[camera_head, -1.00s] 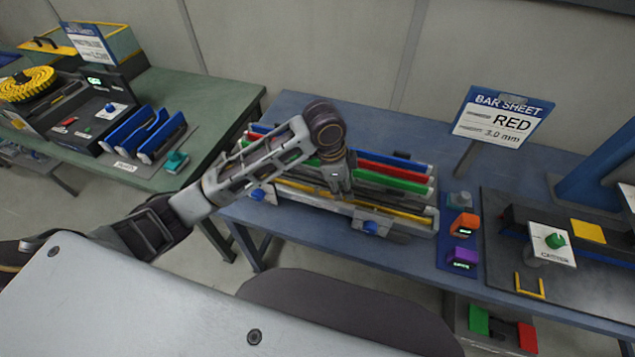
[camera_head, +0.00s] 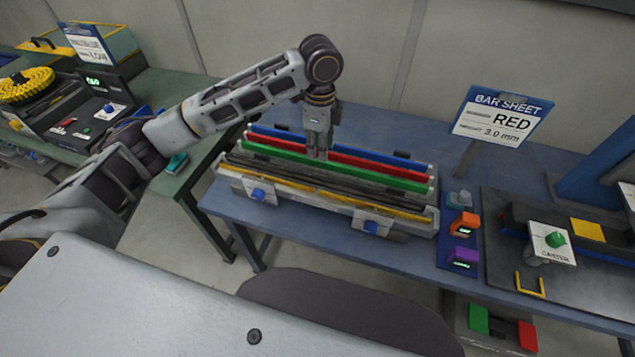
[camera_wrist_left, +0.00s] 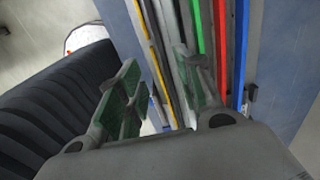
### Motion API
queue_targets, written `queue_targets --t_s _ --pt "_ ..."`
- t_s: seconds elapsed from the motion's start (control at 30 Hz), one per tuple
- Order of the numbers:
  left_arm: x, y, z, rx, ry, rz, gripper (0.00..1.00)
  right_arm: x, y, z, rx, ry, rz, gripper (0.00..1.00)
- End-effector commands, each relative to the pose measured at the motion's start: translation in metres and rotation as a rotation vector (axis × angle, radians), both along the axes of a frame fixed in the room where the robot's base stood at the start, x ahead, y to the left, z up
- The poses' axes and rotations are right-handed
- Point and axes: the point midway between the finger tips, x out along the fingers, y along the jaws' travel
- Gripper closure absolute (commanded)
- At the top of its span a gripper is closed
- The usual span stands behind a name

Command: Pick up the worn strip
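The chassis (camera_head: 228,163) on the blue table holds parallel long strips: blue (camera_head: 385,158), red (camera_head: 385,168), green (camera_head: 385,178), black (camera_head: 350,190) and yellow (camera_head: 385,210). I cannot tell from the surfaces which strip is worn. My left gripper (camera_head: 317,156) points down over the strips near the red and green ones, hiding short lengths of them. In the left wrist view its green-padded fingers (camera_wrist_left: 155,75) are apart with no strip held between them. The yellow strip (camera_wrist_left: 151,58) and green strip (camera_wrist_left: 198,28) show beyond them. My right gripper is out of view.
The sign (camera_head: 500,116) reads "BAR SHEET RED 3.0 mm". Orange (camera_head: 465,224) and purple (camera_head: 463,257) blocks stand right of the chassis. A black bench fixture (camera_head: 575,240) lies further right. A green table (camera_head: 165,90) with equipment is at left.

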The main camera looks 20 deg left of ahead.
Motion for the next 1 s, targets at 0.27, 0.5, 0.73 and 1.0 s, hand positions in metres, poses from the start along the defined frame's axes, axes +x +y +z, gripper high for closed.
queue_targets --t_s 0.27,0.5,0.73,1.0 --pt "0.002 0.006 0.007 0.011 0.007 -0.006 0.64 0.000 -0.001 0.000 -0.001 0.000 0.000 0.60" --pt "0.002 0.006 0.006 0.011 0.007 -0.006 0.64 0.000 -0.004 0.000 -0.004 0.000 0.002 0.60" --pt "0.002 0.006 -0.006 0.012 0.009 -0.005 0.64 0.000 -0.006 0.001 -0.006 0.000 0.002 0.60" --pt "0.002 0.007 -0.040 0.012 0.009 -0.005 0.64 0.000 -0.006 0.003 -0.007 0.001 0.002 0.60"
